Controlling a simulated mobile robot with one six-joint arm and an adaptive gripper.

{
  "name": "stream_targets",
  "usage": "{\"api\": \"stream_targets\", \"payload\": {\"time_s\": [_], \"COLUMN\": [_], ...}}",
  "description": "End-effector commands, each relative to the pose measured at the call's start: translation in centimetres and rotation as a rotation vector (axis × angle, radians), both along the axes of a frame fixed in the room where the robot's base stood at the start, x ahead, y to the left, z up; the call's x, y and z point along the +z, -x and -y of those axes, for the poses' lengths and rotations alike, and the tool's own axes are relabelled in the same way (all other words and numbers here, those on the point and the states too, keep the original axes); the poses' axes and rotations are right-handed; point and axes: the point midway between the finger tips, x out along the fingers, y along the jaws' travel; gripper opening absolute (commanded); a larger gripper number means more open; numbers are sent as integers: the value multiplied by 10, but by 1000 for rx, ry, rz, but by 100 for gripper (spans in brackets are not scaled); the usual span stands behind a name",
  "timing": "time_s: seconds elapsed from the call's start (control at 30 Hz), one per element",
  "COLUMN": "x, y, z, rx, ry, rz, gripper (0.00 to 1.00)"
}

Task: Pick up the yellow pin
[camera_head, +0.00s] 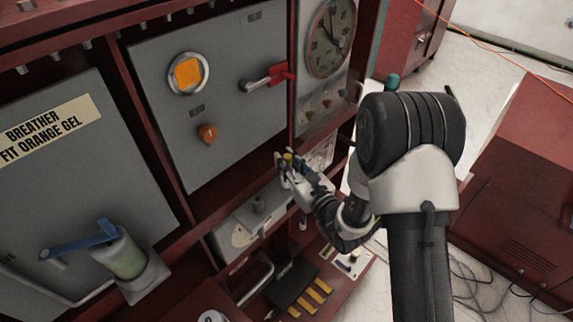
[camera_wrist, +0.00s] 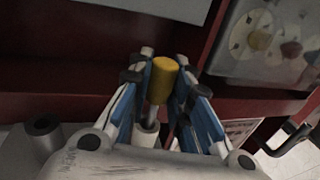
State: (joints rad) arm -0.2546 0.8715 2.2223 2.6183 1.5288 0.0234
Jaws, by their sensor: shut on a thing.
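The yellow pin (camera_wrist: 161,80) stands between the blue-lined fingers of my gripper (camera_wrist: 160,88) in the wrist view. Its yellow cylindrical head shows, with a grey shaft below it. My gripper is shut on it, with a finger on each side. In the head view the pin (camera_head: 288,158) is a small yellow spot at the tips of my gripper (camera_head: 286,165), in front of the red cabinet frame. The lower end of the pin is partly hidden, and I cannot tell whether it touches anything below.
A grey panel (camera_head: 226,60) with an orange knob (camera_head: 207,133) and a red-handled lever (camera_head: 268,78) stands behind my gripper. A ledge with a grey socket-like post (camera_head: 259,204) lies below left. A round gauge (camera_head: 331,38) is at the upper right. Black and yellow blocks (camera_head: 296,290) lie below.

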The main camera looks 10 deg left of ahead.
Motion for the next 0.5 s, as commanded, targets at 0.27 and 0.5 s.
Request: {"api": "stream_targets", "payload": {"time_s": [0.27,0.5], "x": [50,44], "y": [0,27], "z": [0,50], "rx": [1,-7], "ry": [-1,-1], "rz": [4,-5], "gripper": [0,0]}}
